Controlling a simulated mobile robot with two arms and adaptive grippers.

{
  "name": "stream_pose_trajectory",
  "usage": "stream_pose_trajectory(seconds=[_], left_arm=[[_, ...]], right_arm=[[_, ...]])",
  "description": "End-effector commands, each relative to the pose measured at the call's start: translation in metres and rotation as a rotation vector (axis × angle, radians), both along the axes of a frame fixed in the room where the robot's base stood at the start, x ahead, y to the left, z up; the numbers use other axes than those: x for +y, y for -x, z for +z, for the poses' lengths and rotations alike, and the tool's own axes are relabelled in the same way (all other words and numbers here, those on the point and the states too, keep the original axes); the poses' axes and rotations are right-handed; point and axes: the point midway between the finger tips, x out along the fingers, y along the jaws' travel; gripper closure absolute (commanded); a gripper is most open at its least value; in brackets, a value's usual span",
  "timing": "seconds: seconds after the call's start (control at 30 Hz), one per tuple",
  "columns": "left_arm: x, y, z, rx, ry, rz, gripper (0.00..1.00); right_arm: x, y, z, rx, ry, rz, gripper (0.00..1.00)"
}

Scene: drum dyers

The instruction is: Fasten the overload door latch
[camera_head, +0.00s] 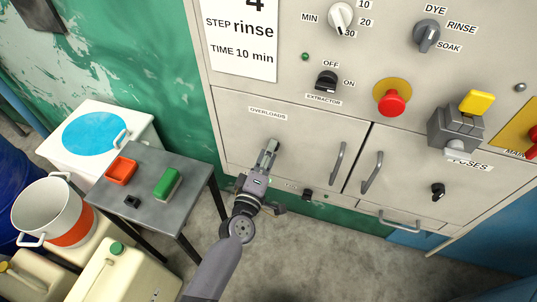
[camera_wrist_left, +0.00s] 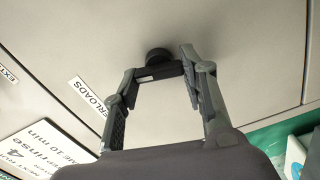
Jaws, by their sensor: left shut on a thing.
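The overload door (camera_head: 310,135) is a pale cabinet door under the "OVERLOADS" label and looks closed, level with the panel around it. Its latch, a small black knob with a bar, shows in the left wrist view (camera_wrist_left: 157,56). In the head view my gripper hides most of it. Which way the latch is turned is hard to tell. My right gripper is not in view.
The overload door's handle (camera_head: 337,163) stands out to the right. The fuses door (camera_head: 410,170) beside it has its own black latch (camera_head: 438,191). A grey side table (camera_head: 150,205) with a red tray and green block stands left. A red button (camera_head: 392,102) projects above.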

Motion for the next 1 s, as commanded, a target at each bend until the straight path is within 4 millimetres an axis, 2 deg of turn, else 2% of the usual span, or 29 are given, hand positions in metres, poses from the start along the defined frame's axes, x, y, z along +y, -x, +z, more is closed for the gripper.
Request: stream_pose_trajectory(seconds=[0.4,1.0], left_arm=[[-0.0001,0.0006,-0.0024,0.070,0.209,-0.001,0.88],[-0.0002,0.0006,-0.0024,0.083,0.249,-0.001,0.88]], right_arm=[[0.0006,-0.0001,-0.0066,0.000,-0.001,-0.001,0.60],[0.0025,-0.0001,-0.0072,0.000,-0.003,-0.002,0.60]])
